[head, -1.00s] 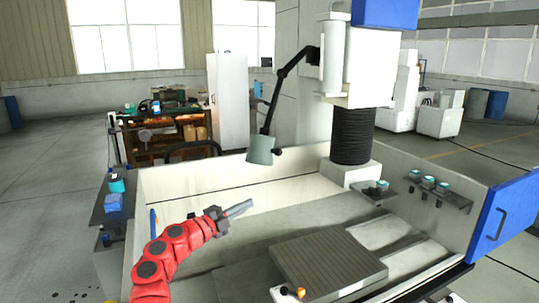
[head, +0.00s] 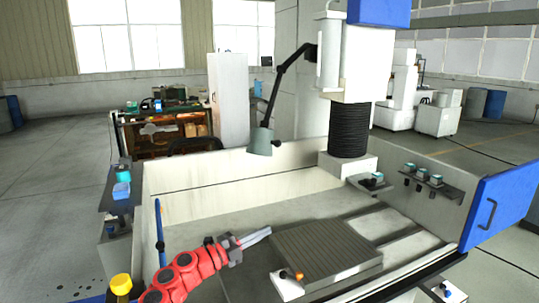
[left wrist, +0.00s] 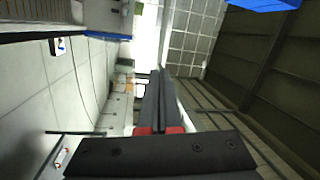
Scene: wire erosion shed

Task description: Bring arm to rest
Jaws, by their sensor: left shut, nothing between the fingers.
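My red left arm comes in from the bottom left of the head view. Its left gripper (head: 258,236) is over the machine's white tub, just left of the grey slotted block (head: 325,250). The gripper's fingers are together and hold nothing. In the left wrist view the closed dark fingers (left wrist: 155,100) point away from the camera, with nothing between them. My right gripper is in neither view.
The white tub wall (head: 230,180) surrounds the work area. A blue door panel (head: 500,208) is at the right. A lamp (head: 263,140) hangs over the back wall. A side shelf (head: 122,172) with small items stands left of the tub. A workbench (head: 165,140) is behind.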

